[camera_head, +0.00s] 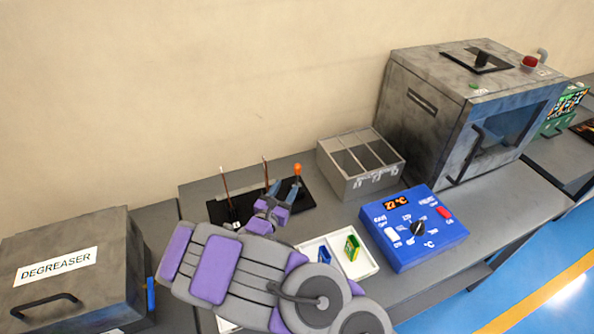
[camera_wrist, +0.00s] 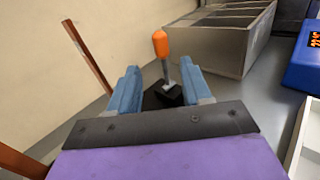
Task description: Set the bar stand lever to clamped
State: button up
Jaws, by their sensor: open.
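The bar stand is a black base (camera_head: 313,199) on the bench near the wall, with thin copper-brown bars (camera_head: 226,187) standing up from it. Its lever (camera_head: 297,170) has an orange knob on a short metal shaft at the right end of the base. In the wrist view the lever (camera_wrist: 161,45) rises from a black block, just beyond and between my fingertips. My gripper (camera_head: 285,190) is open, with its blue fingers either side of the lever's line. In the wrist view the gripper (camera_wrist: 160,85) holds nothing. My arm hides part of the base.
A grey divided bin (camera_head: 370,184) stands right of the stand, with a blue temperature control box (camera_head: 440,250) in front of it. A white tray (camera_head: 368,268) with small parts lies by my arm. The degreaser box (camera_head: 70,290) is at left, a large oven (camera_head: 440,130) at right.

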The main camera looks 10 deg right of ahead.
aim_at(296, 171)
jog(key=b+x, duration=0.1)
jog(key=x, duration=0.9)
jog(key=shift+w+d, duration=0.15)
grip_shut()
